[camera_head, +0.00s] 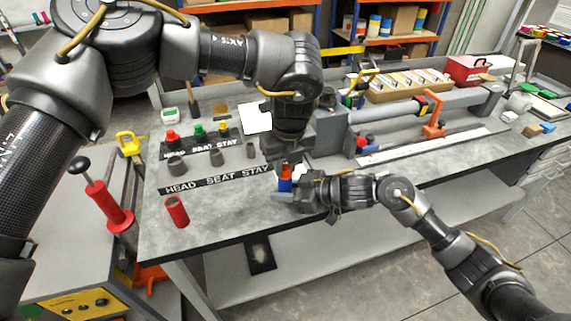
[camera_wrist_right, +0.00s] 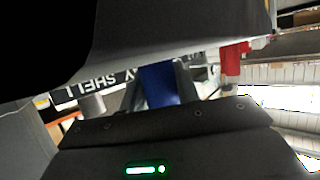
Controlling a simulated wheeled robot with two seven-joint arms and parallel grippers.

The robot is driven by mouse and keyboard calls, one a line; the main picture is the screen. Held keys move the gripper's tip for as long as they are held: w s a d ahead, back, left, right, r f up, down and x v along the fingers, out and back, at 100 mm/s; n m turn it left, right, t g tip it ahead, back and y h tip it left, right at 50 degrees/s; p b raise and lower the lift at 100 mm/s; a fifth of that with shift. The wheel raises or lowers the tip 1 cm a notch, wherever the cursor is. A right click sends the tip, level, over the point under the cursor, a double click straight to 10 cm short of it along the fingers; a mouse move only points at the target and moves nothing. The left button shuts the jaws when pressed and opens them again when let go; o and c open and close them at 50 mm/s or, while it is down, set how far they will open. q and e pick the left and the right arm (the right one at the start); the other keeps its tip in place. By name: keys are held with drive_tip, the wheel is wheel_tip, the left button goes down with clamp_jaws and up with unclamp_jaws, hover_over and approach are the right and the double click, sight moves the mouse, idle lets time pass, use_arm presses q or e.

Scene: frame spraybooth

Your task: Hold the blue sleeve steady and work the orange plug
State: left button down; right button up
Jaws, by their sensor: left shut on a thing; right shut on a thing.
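The blue sleeve (camera_head: 285,185) stands near the front of the grey bench, with the orange plug (camera_head: 286,170) at its top. My right gripper (camera_head: 289,189) comes in from the right and is shut on the blue sleeve. My left gripper (camera_head: 284,164) points down from above and is shut on the orange plug. How deep the plug sits in the sleeve cannot be told. In the right wrist view the blue sleeve (camera_wrist_right: 158,82) shows between my right fingers; a dark shape above hides its top and the plug.
A red sleeve (camera_head: 176,211) stands at the bench's front left; it also shows in the right wrist view (camera_wrist_right: 232,58). An orange clamp (camera_head: 433,118) stands right.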

sight(285, 168)
use_arm(q)
drive_tip(key=shift+r, duration=0.6)
drive_tip(key=shift+r, duration=2.15)
use_arm(e)
drive_tip(key=o, duration=1.1)
drive_tip(key=v, duration=1.2)
